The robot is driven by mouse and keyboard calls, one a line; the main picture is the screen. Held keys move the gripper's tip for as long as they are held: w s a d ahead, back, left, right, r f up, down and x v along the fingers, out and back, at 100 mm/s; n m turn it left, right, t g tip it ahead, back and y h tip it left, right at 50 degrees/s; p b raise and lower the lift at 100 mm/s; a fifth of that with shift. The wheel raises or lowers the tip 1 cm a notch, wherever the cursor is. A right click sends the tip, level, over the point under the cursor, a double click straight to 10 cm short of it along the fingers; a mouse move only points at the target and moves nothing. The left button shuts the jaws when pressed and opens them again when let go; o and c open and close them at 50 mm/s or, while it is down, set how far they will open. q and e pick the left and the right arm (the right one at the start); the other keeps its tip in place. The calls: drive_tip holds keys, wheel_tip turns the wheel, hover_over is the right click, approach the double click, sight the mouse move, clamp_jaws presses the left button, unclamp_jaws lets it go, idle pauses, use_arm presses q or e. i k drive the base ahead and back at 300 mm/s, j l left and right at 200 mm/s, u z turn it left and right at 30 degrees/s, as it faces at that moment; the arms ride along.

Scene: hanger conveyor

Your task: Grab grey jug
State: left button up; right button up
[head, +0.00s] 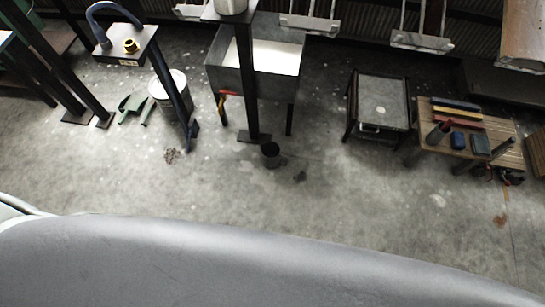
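A small dark grey jug-like vessel (270,155) stands upright on the concrete floor, near the middle of the head view. What looks like a handle shows at its right side. It is just right of the foot of a dark post. A pale grey cylindrical vessel (232,5) stands on the top of that post, cut off by the upper edge of the view; I cannot tell whether it has a handle. Neither of my grippers is in view, and nothing is seen touching either vessel.
A grey open bin on legs (275,55) stands behind the post (246,85). A white bucket (169,88) is to the left. A dark low table (380,104) and a wooden bench (468,133) with several items stand right. Floor in front is clear.

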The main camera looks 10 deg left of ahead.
sight(271, 154)
drive_tip(key=i+l+u, duration=0.1)
drive_tip(key=i+l, duration=0.3)
drive_tip(key=i, duration=0.2)
drive_tip(key=i+l, duration=0.45)
drive_tip(key=i+j+u, duration=0.05)
drive_tip(key=i, duration=0.05)
